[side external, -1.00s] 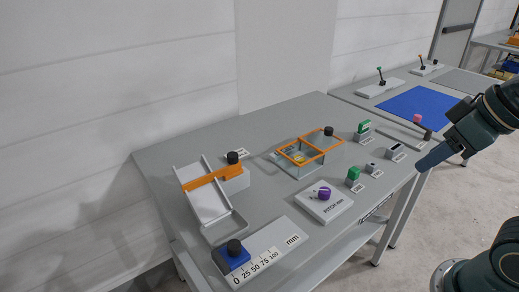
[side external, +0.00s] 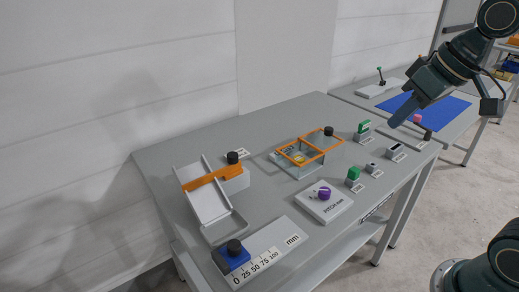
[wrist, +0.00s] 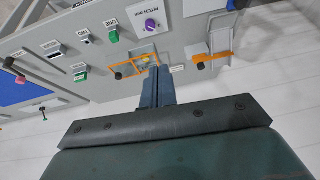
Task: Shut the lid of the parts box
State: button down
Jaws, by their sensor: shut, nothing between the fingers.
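The parts box (side external: 302,170) is a clear box with an orange rim, standing toward the back of the grey table, with something yellow inside. Its see-through lid (side external: 322,142), edged in orange, sits to the back right of the box's open part and carries a black knob (side external: 328,131). The lid looks open; how it is joined is too small to tell. In the wrist view the box (wrist: 146,61) is just beyond my fingertips, with the black knob (wrist: 118,76) to the left. My gripper (side external: 391,124) is shut and empty, raised to the right of the box.
A green-topped block (side external: 363,127) and several small switch blocks stand right of the box. A purple knob panel (side external: 322,203) lies in front. A white chute with an orange bar (side external: 208,181) and a blue slider on a scale (side external: 233,257) are at the left.

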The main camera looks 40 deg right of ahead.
jog(key=w+d+f+y, duration=0.1)
jog(key=w+d, duration=0.5)
jog(key=w, duration=0.4)
jog(key=w+d+y, duration=0.1)
jog(key=w+d, duration=0.6)
jog(key=w, duration=0.3)
jog(key=w+d+f+y, duration=0.1)
jog(key=d+f, duration=0.6)
jog(key=d, duration=0.3)
jog(key=w+d+f+m+y, duration=0.1)
jog(key=w+d+f, duration=0.1)
jog(key=d+f, duration=0.5)
jog(key=d, duration=0.3)
jog(key=shift+w+d+f, duration=0.2)
jog(key=shift+d+f, duration=0.1)
jog(key=shift+f, duration=0.05)
send_near(322, 136)
jog(key=d+f, duration=0.4)
jog(key=shift+w+a+f, duration=0.1)
jog(key=shift+w+a, duration=0.2)
jog(key=shift+a, duration=0.25)
jog(key=shift+w+a, duration=0.3)
jog(key=shift+a, duration=0.25)
